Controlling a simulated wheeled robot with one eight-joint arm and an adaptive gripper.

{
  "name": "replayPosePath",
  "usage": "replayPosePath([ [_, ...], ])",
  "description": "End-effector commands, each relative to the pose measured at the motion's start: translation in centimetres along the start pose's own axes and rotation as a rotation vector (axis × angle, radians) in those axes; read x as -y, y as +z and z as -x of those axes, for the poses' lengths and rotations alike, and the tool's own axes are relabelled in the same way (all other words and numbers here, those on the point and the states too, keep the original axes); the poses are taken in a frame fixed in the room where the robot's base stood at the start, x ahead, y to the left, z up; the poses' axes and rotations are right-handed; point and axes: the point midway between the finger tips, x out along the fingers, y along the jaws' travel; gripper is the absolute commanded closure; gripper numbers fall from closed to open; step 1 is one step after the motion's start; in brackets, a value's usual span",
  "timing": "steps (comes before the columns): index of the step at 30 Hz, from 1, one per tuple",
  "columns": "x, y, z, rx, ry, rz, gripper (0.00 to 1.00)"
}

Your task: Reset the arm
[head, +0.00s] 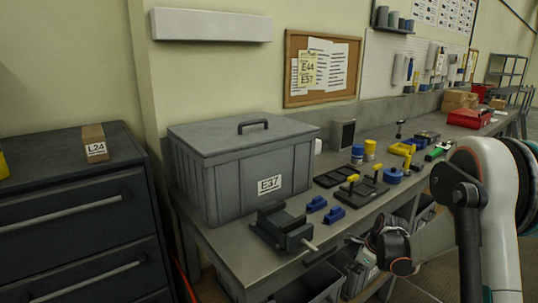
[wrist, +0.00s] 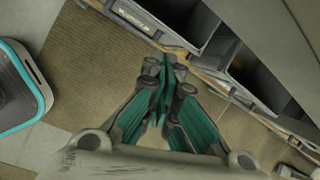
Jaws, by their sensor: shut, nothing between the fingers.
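My gripper (wrist: 166,75) shows in the wrist view with its teal-padded fingers together at the tips and nothing between them. The fingers cannot be made out there.
On the bench are a grey lidded bin (head: 245,165) labelled E37, a vise (head: 283,228), blue blocks (head: 334,214) and a dark plate (head: 362,190) with yellow-handled parts. A dark drawer cabinet (head: 70,210) stands left, with a box (head: 94,143) labelled L24.

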Motion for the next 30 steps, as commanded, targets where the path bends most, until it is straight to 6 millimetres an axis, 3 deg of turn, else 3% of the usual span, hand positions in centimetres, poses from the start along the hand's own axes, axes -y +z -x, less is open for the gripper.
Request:
replayPosePath([
  [3,-1.1,1.5,4.4,-0.01,-0.023,0.161,1.0],
  [15,-6.8,4.3,16.6,-0.058,-0.093,0.714,1.0],
  [24,-12.7,4.4,23.6,-0.115,-0.137,1.128,1.0],
  [30,-17.0,3.6,27.1,-0.163,-0.161,1.405,1.0],
])
